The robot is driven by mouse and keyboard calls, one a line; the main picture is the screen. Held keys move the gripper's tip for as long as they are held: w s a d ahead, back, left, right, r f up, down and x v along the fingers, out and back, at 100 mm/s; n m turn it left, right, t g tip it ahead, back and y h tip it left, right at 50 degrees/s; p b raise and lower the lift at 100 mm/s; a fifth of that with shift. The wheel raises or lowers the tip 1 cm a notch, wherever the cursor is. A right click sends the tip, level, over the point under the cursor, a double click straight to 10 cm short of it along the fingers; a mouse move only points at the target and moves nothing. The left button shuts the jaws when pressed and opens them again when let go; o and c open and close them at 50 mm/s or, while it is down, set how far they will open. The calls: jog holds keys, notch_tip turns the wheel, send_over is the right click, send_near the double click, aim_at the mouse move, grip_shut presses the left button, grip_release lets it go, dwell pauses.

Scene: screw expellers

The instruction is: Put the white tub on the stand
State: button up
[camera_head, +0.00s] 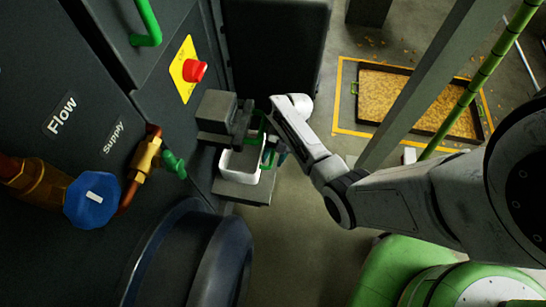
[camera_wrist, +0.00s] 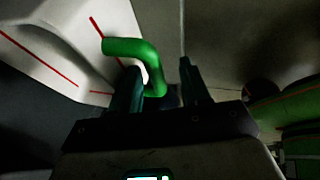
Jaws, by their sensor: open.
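The white tub (camera_head: 240,166) is below the dark grey block of the machine, over a flat grey ledge (camera_head: 243,191) that looks like the stand. It appears to rest on the ledge, but its underside is hidden. Its green handle (camera_head: 267,154) is on the side toward my arm. My gripper (camera_head: 277,153) is beside that handle, partly hidden by my wrist. In the wrist view the tub's white wall with red lines (camera_wrist: 40,45) is at upper left. The bent green handle (camera_wrist: 135,48) reaches down by the left finger, between the open fingers (camera_wrist: 161,76).
The grey block (camera_head: 216,112) overhangs the tub closely. A blue valve wheel (camera_head: 92,200), a brass valve (camera_head: 145,158) and a red button (camera_head: 194,71) are on the machine at left. A tray of yellowish material (camera_head: 385,91) lies on the floor behind a grey post (camera_head: 430,85).

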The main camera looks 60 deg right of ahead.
jog(key=p+v, duration=0.3)
jog(key=v, duration=0.8)
jog(key=shift+d+r, duration=0.15)
jog(key=shift+r, duration=0.1)
